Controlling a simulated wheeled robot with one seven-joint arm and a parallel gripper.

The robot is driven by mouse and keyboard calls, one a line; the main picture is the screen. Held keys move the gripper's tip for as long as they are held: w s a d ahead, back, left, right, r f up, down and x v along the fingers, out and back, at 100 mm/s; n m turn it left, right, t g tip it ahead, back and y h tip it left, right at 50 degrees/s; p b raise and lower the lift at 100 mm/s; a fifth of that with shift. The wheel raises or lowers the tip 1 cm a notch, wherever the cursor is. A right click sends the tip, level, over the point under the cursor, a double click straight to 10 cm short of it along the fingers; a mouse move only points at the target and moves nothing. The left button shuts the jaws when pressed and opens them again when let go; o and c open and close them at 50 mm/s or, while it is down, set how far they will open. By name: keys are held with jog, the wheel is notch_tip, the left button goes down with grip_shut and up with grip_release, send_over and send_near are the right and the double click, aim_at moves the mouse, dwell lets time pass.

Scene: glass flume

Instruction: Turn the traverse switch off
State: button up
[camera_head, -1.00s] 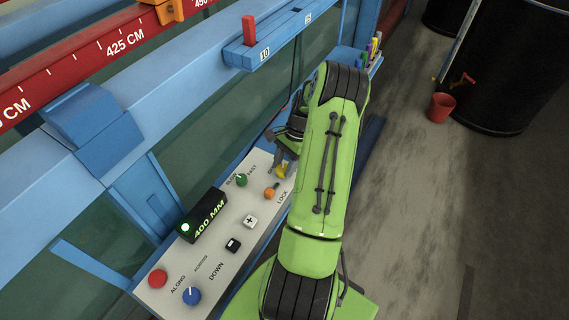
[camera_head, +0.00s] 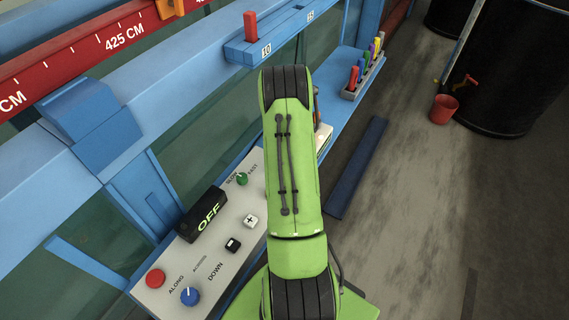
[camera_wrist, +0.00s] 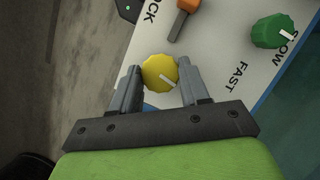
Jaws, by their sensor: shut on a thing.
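The yellow knob (camera_wrist: 160,71) is between the two fingers of my gripper (camera_wrist: 160,80) in the wrist view, and the gripper is shut on it. The knob's white pointer line points to the lower right of that picture. The knob sits on the pale control panel (camera_head: 212,266). In the head view my green arm hides the knob and the gripper. The black display (camera_head: 207,215) on the panel reads OFF, and its green lamp is dark. No label for the yellow knob is readable now.
The green SLOW/FAST knob (camera_wrist: 270,31) and an orange lever (camera_wrist: 183,18) are near my fingers. The panel also carries a white plus button (camera_head: 251,221), black button (camera_head: 233,245), red button (camera_head: 155,277) and blue knob (camera_head: 190,296). A pen rack (camera_head: 361,77) stands beyond.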

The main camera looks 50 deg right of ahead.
jog(key=shift+w+n+g+h, duration=0.1)
jog(key=shift+n+g+h, duration=0.25)
jog(key=shift+n, duration=0.75)
jog(key=o, duration=1.1)
jog(key=shift+c, duration=0.2)
jog(key=shift+r, duration=0.1)
notch_tip(320, 180, up, 10)
